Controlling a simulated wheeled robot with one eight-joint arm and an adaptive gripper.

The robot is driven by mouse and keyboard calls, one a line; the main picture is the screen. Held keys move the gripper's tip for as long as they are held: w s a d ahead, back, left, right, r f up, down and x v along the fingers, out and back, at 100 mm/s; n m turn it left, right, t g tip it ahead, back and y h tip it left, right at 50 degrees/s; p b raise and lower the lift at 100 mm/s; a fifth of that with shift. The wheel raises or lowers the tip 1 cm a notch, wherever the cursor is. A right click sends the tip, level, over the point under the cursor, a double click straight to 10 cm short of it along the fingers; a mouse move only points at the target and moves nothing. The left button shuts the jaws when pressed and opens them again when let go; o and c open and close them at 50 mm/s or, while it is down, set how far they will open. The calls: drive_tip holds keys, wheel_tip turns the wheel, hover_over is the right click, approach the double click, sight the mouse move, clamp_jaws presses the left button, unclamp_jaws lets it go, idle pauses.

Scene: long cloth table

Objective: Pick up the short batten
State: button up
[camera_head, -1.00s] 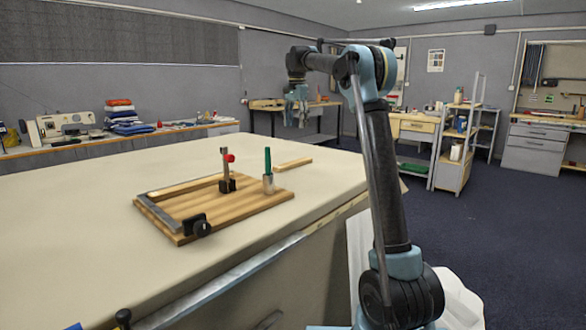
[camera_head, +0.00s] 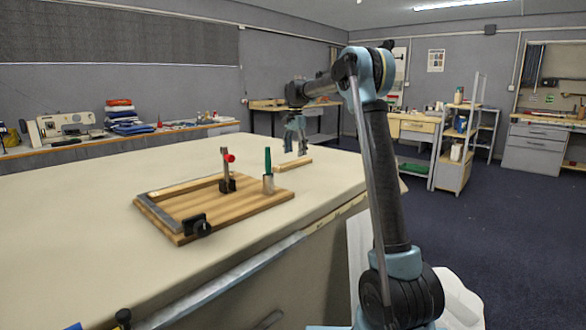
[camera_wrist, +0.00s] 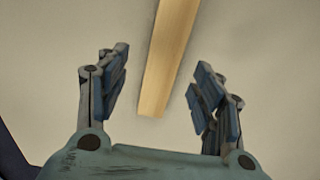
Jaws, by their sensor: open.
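The short batten (camera_head: 293,164) is a pale wooden strip lying flat on the cloth table, just beyond the right corner of the wooden board. My gripper (camera_head: 295,146) is above the batten in the head view, fingers pointing down. In the wrist view my gripper (camera_wrist: 158,88) is open and empty. The batten (camera_wrist: 168,60) shows between its two blue-padded fingers, running from the top edge down to its near end. Neither finger seems to touch it.
A wooden board (camera_head: 228,209) with a raised wooden strip, a metal bar, a red-knobbed clamp (camera_head: 227,172) and a green-handled tool (camera_head: 268,172) lies left of the batten. The cloth table (camera_head: 80,220) is otherwise clear around it.

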sight(294, 162)
drive_tip(key=f, duration=0.4)
drive_tip(key=shift+w+a, duration=0.15)
drive_tip(key=shift+a, duration=0.2)
drive_tip(key=shift+f, duration=0.6)
drive_tip(key=shift+c, duration=0.2)
drive_tip(key=c, duration=1.2)
